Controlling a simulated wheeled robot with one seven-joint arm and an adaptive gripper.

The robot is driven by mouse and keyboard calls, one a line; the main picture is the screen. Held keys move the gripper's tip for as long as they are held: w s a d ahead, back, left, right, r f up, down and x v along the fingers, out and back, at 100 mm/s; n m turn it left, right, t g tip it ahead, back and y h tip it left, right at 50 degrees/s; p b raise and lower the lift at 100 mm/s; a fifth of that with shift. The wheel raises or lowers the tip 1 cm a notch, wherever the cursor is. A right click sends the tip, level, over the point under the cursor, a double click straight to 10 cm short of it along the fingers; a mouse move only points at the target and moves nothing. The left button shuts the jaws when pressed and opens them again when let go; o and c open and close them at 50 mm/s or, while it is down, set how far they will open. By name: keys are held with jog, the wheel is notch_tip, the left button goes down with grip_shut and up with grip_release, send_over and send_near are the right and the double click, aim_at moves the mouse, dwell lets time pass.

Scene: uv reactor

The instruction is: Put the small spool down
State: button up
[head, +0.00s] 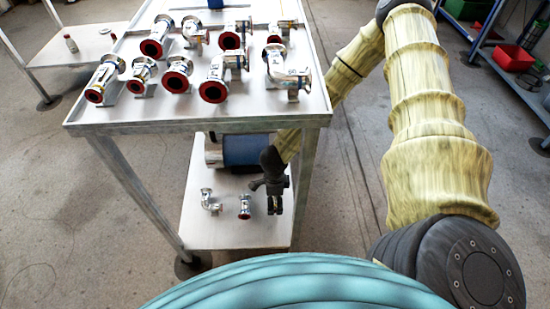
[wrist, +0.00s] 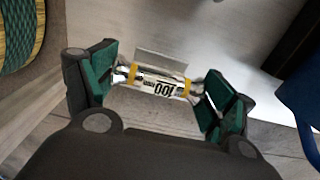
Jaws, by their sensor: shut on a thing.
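The small spool (wrist: 162,82) is a short silver tube with yellow bands and a label reading 100. In the wrist view it lies crosswise between the two green-padded fingers of my gripper (wrist: 160,88), which press on its two ends. In the head view my gripper (head: 275,206) points down over the lower shelf (head: 225,233) of the cart, near its right edge. The held spool cannot be made out there. A pale flat plate (wrist: 163,63) shows just behind the spool in the wrist view. I cannot tell whether the spool touches the shelf.
A short silver fitting (head: 244,207) and an elbow (head: 210,202) stand on the lower shelf left of my gripper. A blue cylinder (head: 245,150) lies behind. The cart's upper top (head: 215,117) with several red-flanged fittings is above. The shelf's front left is bare.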

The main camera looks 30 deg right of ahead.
aim_at(275, 205)
jog(key=shift+f+b, duration=0.75)
jog(key=shift+f, duration=1.4)
jog(key=shift+f, duration=0.1)
jog(key=o, duration=1)
jog(key=shift+o, duration=0.2)
notch_tip(275, 205, up, 12)
jog(key=p, duration=0.4)
